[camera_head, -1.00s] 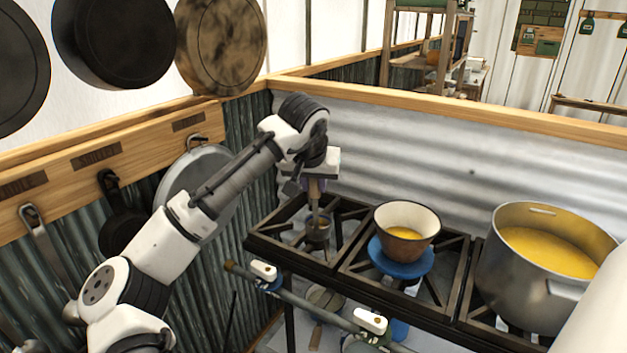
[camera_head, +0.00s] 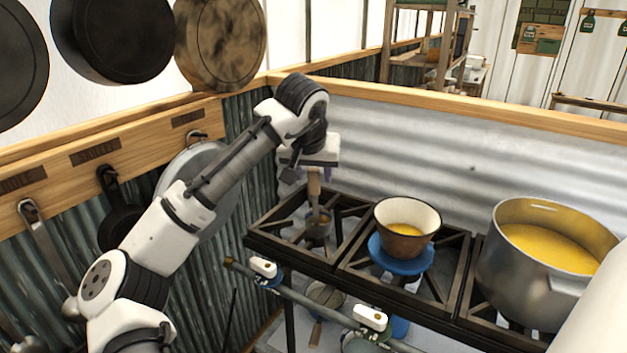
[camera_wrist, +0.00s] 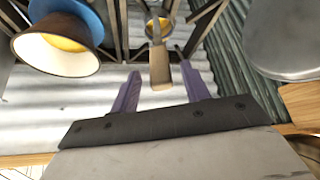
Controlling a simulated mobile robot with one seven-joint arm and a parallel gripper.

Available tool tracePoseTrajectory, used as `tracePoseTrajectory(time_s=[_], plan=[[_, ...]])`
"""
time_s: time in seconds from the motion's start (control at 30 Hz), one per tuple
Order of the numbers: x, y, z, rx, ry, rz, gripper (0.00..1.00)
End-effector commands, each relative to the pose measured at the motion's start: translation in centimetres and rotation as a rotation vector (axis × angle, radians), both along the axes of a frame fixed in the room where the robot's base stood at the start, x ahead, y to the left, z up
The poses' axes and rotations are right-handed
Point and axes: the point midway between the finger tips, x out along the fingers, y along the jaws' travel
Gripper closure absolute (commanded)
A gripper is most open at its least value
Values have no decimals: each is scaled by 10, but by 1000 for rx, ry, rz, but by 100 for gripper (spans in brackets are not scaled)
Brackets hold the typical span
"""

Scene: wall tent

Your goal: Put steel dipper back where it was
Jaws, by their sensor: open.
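The steel dipper (camera_head: 319,228) stands upright on the left burner of the stove, its small cup at the grate and its wooden handle (camera_head: 314,184) pointing up. My gripper (camera_head: 312,171) is open and empty just above the handle. In the wrist view, the two purple fingers of my gripper (camera_wrist: 160,71) lie apart, and the dipper's handle (camera_wrist: 160,68) shows between them with a gap on both sides. The dipper's cup (camera_wrist: 157,27) shows beyond the handle. Whether the cup rests fully on the grate is hard to tell.
A bowl with yellow contents (camera_head: 407,232) sits on a blue stand (camera_head: 401,257) on the middle burner. A large steel pot (camera_head: 541,285) of yellow liquid stands on the right burner. Pans and utensils hang from a wooden rail (camera_head: 80,165) at left. Corrugated panels enclose the stove's back.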

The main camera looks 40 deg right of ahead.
Motion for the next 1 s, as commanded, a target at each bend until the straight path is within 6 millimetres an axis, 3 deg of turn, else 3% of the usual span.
tracePoseTrajectory(time_s=[0.4,0.6,0.87,1.0], plan=[[-30,29,70,-1,-2,-2,54],[-35,34,81,0,0,-2,54],[-35,34,82,0,0,-2,54],[-28,35,86,-61,-19,-11,54]])
